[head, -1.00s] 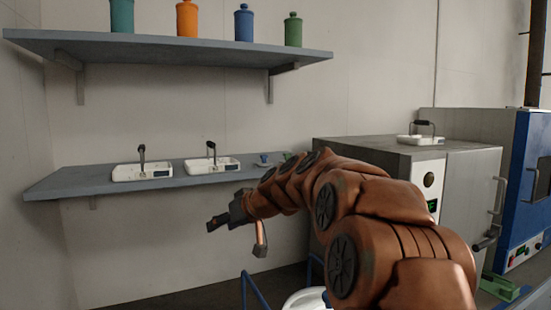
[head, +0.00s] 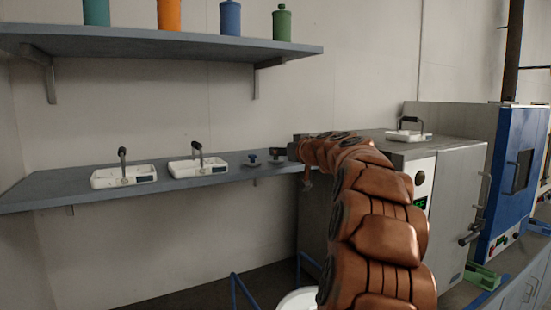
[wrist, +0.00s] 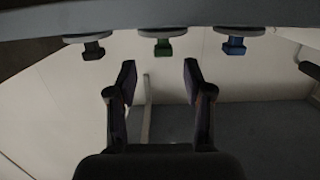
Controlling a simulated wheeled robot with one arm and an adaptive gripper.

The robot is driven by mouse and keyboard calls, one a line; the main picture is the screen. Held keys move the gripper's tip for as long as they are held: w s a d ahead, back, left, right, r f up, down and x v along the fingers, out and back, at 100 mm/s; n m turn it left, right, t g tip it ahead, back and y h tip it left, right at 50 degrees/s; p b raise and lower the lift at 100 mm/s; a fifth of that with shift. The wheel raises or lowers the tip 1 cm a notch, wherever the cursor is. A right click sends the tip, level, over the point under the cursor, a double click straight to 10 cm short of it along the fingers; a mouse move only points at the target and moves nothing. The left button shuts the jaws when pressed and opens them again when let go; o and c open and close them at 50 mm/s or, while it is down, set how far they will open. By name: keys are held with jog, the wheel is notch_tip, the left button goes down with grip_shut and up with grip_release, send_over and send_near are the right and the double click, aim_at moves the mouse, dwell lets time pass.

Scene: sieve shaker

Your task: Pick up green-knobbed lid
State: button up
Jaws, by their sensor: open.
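The green-knobbed lid (wrist: 162,45) is a pale disc with a small green knob, middle of three lids in the wrist view, which looks upside down. My gripper (wrist: 158,78) is open and empty, with its two fingers spread to either side of the green knob's line and a visible gap short of it. In the head view my gripper is near the right end of the low shelf and mostly hidden by my arm. The green knob cannot be made out clearly there.
A blue-knobbed lid (wrist: 234,46) and a dark-knobbed lid (wrist: 93,48) flank the green one closely. Two white scales (head: 124,177) stand left on the low shelf (head: 50,195). A grey cabinet (head: 400,150) stands right. An upper shelf (head: 160,42) holds several canisters.

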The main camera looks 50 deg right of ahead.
aim_at(276, 158)
jog(key=shift+a+f+p+x, duration=0.15)
jog(key=shift+p+x, duration=0.3)
jog(key=shift+x, duration=0.65)
jog(key=shift+a+f+p+x, duration=0.15)
jog(key=shift+p+x, duration=0.25)
jog(key=shift+x, duration=0.65)
jog(key=shift+d, duration=0.1)
jog(key=shift+f, duration=0.1)
jog(key=c, duration=0.9)
jog(key=shift+c, duration=0.2)
